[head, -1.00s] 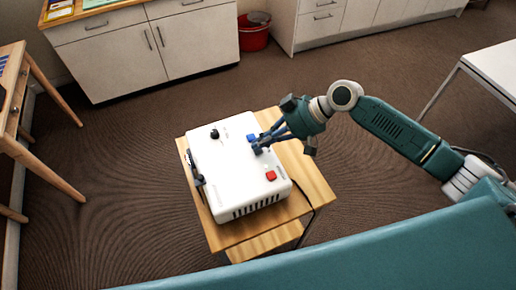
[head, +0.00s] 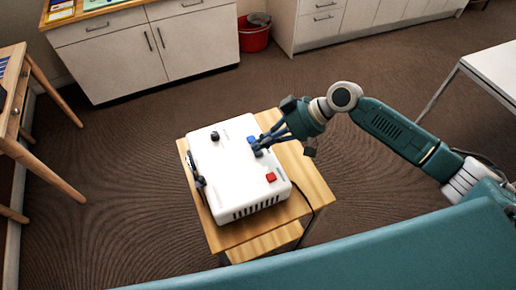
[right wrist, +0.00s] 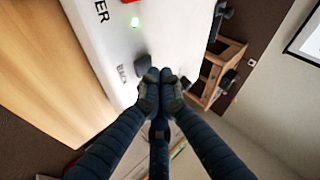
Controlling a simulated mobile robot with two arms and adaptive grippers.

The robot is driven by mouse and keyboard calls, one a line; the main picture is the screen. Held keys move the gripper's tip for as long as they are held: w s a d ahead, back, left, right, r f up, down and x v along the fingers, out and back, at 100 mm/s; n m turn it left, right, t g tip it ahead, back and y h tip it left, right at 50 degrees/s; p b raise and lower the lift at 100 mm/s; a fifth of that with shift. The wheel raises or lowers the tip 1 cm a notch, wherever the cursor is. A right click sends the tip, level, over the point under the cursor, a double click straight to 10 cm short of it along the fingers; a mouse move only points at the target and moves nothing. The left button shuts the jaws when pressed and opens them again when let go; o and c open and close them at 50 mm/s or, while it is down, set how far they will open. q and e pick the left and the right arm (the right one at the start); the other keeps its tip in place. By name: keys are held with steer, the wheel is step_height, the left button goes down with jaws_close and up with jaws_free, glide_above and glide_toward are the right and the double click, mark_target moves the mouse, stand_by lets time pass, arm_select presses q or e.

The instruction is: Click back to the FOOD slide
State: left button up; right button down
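The white slide projector (head: 228,182) sits on a small wooden stand (head: 313,180) in the head view. Its top carries a blue button (head: 252,139), a red button (head: 271,177) and a black knob (head: 215,136). My right gripper (head: 259,150) is over the projector top, its fingers bunched together right by the blue button. In the right wrist view the gripper (right wrist: 160,76) is shut and empty, its tips beside a dark button (right wrist: 144,62) near the word BACK. Whether the tips touch it cannot be told. My left gripper is out of view.
A pale-topped table (head: 493,70) stands at the right and a wooden table (head: 12,95) at the left. White cabinets (head: 108,65) and a red bucket (head: 254,38) line the back. Carpet around the stand is clear. A dark-bordered white panel (right wrist: 308,38) shows partly; no slide is readable.

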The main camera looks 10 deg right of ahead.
steer(key=shift+r, duration=0.3)
step_height(320, 180, up, 5)
steer(key=p, duration=0.4)
steer(key=shift+r+p, duration=0.1)
steer(key=shift+p, duration=0.25)
stand_by(0.6)
